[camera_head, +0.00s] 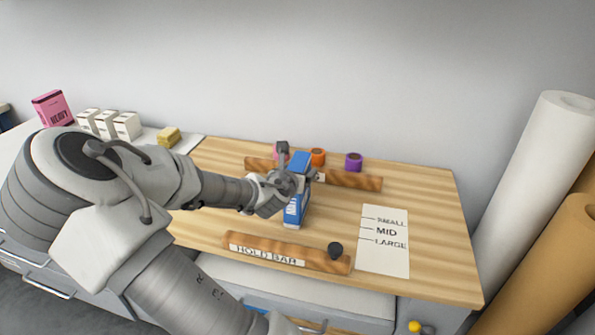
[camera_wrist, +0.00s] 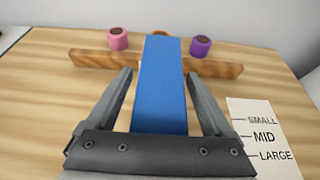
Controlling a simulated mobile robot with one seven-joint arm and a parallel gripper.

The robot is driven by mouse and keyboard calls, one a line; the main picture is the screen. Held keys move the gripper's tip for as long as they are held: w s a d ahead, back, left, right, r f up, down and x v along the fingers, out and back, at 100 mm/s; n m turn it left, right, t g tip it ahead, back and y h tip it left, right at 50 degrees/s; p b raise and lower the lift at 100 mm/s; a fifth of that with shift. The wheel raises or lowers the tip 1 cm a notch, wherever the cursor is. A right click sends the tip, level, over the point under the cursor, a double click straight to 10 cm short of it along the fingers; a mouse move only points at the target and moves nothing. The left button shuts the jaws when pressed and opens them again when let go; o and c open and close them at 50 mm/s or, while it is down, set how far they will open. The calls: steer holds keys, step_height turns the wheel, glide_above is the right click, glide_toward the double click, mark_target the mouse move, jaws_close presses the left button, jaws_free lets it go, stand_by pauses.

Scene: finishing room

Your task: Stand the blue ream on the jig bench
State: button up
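The blue ream (camera_head: 296,212) is a narrow blue block with white lettering, upright over the middle of the wooden jig bench (camera_head: 430,200). It is between the back wooden bar and the front hold bar, and its base looks to be on the wood. My gripper (camera_head: 298,177) reaches it from the left at its upper part. In the wrist view the ream (camera_wrist: 160,90) lies between the two fingers of my gripper (camera_wrist: 160,75). A gap shows on each side, wider on the left, so the fingers look open around it. The gripper hides part of the ream in the head view.
The hold bar (camera_head: 275,252) with a dark knob (camera_head: 335,250) lies along the front. Pink (camera_wrist: 117,38), orange (camera_head: 317,156) and purple (camera_head: 354,162) rolls stand behind the back bar (camera_head: 350,179). A size card (camera_head: 385,255) lies right. Large rolls (camera_head: 540,170) stand beyond the bench.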

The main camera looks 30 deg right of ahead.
steer(key=shift+r, duration=0.1)
